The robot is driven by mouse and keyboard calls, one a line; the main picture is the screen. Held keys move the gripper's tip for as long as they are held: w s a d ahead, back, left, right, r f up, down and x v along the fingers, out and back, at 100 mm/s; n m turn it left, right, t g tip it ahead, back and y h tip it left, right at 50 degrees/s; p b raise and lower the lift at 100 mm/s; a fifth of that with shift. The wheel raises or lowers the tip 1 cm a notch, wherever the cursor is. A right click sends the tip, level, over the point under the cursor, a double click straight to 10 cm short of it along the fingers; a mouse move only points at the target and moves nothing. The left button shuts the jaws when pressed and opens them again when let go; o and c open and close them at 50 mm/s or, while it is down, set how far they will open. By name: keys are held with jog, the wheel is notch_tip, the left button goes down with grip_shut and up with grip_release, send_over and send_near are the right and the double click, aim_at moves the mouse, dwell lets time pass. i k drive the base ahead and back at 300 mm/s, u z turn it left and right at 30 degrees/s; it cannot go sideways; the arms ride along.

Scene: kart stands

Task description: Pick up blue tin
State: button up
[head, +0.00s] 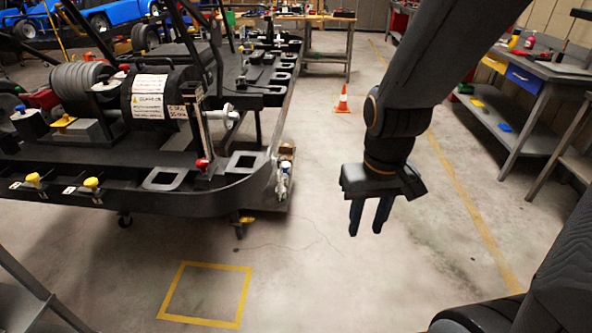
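I cannot make out a blue tin for certain. A small blue object (504,127) lies on the lower shelf of the right workbench, too small to identify. My gripper (368,218) hangs above the open floor right of centre, pointing down. Its two dark blue fingers are apart with nothing visible between them. It is well away from the bench and the small blue object.
A black kart frame on a wheeled stand (150,205) fills the left. The grey workbench (545,70) with a blue drawer stands at right. An orange cone (343,100) stands on the floor behind. A yellow taped square (205,322) marks the clear floor in front.

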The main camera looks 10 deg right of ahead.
aim_at(286, 165)
jog(key=z, duration=0.85)
jog(key=i, duration=1.4)
jog(key=z, duration=0.4)
jog(key=i, duration=1.2)
jog(key=u, duration=1.25)
jog(key=i, duration=0.9)
jog(key=u, duration=0.85)
